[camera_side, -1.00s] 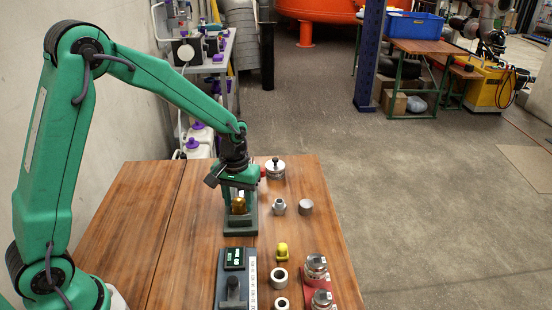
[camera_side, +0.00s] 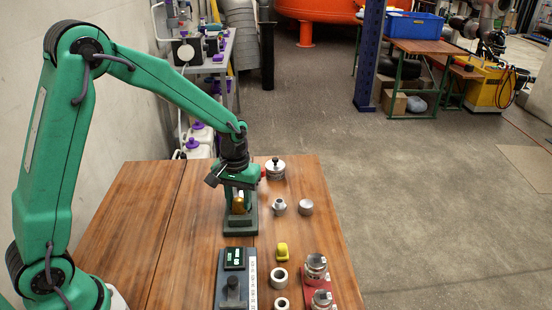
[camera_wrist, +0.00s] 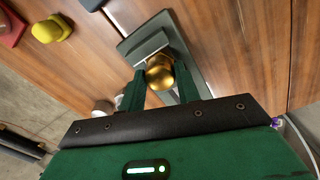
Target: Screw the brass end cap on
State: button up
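The brass end cap (camera_wrist: 160,72) sits at the grey-green fixture (camera_wrist: 142,43), and it also shows in the side view (camera_side: 238,203). In the side view the fixture's base (camera_side: 241,226) stands on the wooden table. My gripper (camera_wrist: 161,76) reaches down over the fixture, with one finger on each side of the cap. Both fingers appear to touch the cap. The joint between cap and pipe is hidden, so I cannot tell how far it is threaded. My gripper also shows in the side view (camera_side: 240,198).
To the right stand a grey fitting (camera_side: 279,206), a grey cylinder (camera_side: 306,207) and a yellow part (camera_side: 282,251). A silver round part (camera_side: 275,168) stands behind. A red holder (camera_side: 318,284) with metal fittings and a labelled block (camera_side: 233,283) are in front. The table's left side is clear.

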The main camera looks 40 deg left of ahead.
jog(key=shift+c, duration=0.9)
jog(key=m, duration=0.4)
jog(key=shift+s+m, duration=0.1)
jog(key=shift+m, duration=0.2)
grip_shut()
grip_release()
jog(key=shift+s+f+m, duration=0.1)
jog(key=shift+m, duration=0.6)
jog(key=m, duration=0.3)
jog(key=shift+m, duration=1.5)
grip_shut()
